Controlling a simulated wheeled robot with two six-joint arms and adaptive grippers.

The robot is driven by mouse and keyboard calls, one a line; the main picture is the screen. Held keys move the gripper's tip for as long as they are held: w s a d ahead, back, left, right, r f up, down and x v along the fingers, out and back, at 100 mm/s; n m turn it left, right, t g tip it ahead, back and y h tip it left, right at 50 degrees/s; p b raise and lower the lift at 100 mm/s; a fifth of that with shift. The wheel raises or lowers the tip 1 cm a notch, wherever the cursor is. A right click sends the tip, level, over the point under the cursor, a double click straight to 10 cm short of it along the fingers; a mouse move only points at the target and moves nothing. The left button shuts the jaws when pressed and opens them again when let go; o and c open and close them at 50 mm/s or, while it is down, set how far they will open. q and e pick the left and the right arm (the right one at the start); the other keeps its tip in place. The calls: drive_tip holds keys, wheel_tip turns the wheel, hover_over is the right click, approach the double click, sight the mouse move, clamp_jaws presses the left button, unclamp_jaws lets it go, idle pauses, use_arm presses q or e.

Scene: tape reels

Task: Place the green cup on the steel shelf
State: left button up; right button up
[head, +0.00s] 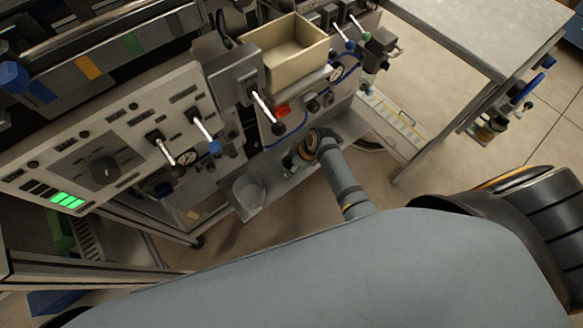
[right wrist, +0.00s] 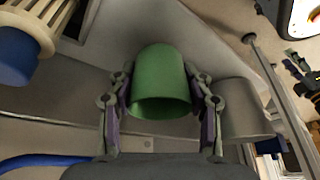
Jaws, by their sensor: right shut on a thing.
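The green cup (right wrist: 160,75) sits between the two fingers of my right gripper (right wrist: 160,112) in the right wrist view, and the gripper is shut on it. In the head view my right gripper (head: 293,159) is small, over the steel shelf (head: 272,190), and mostly hides the cup. I cannot tell whether the cup touches the shelf. My left gripper is not in view.
A grey cup (head: 248,193) stands on the shelf to the left of my gripper; it also shows in the right wrist view (right wrist: 243,108), close to the right finger. A control panel (head: 110,140) with levers rises behind the shelf. A beige bin (head: 285,52) sits above.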

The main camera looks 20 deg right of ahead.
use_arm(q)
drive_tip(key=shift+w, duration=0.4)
use_arm(e)
drive_tip(key=shift+f, duration=0.7)
drive_tip(key=shift+f, duration=0.1)
drive_tip(key=o, duration=1.1)
drive_tip(key=shift+c, duration=0.2)
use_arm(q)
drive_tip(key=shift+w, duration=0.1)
use_arm(e)
drive_tip(key=shift+r, duration=0.25)
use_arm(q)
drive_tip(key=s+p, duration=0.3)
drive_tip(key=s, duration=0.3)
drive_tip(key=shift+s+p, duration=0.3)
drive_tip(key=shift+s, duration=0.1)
use_arm(e)
drive_tip(key=v, duration=1.1)
drive_tip(key=shift+d+r, duration=0.2)
drive_tip(key=shift+r, duration=0.1)
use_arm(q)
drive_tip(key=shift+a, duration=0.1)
use_arm(e)
drive_tip(key=shift+s, duration=0.1)
